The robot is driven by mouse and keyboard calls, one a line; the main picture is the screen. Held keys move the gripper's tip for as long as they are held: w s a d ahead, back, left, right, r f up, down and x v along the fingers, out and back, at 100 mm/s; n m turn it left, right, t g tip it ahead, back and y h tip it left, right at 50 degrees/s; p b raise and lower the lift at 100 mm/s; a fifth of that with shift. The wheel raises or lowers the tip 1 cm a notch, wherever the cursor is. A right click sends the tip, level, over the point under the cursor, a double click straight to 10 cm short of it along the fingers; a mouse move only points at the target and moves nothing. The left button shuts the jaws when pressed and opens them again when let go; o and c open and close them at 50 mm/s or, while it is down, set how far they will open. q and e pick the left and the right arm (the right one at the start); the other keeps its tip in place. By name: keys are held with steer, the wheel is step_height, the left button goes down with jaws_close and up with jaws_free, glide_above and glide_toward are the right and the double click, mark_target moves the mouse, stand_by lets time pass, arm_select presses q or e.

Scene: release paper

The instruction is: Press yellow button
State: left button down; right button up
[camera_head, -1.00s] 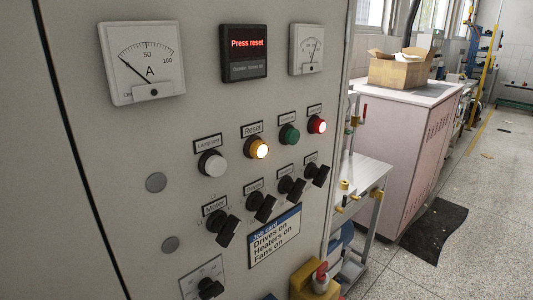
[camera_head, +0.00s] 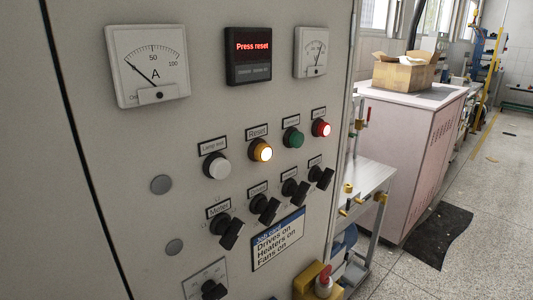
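The yellow button (camera_head: 261,152) is lit and sits under a label reading "Reset" on the grey control panel (camera_head: 110,190). A white button (camera_head: 216,166) is to its left. A green button (camera_head: 293,138) and a lit red button (camera_head: 321,128) are to its right. A small display (camera_head: 248,55) above shows "Press reset" in red. Neither of my grippers shows in the head view.
Several black rotary switches (camera_head: 266,208) sit below the buttons, above a job card (camera_head: 278,240). A yellow box with a red knob (camera_head: 323,280) is low on the right. A metal stand (camera_head: 365,182) and a pink cabinet (camera_head: 410,150) are beyond, with open floor at right.

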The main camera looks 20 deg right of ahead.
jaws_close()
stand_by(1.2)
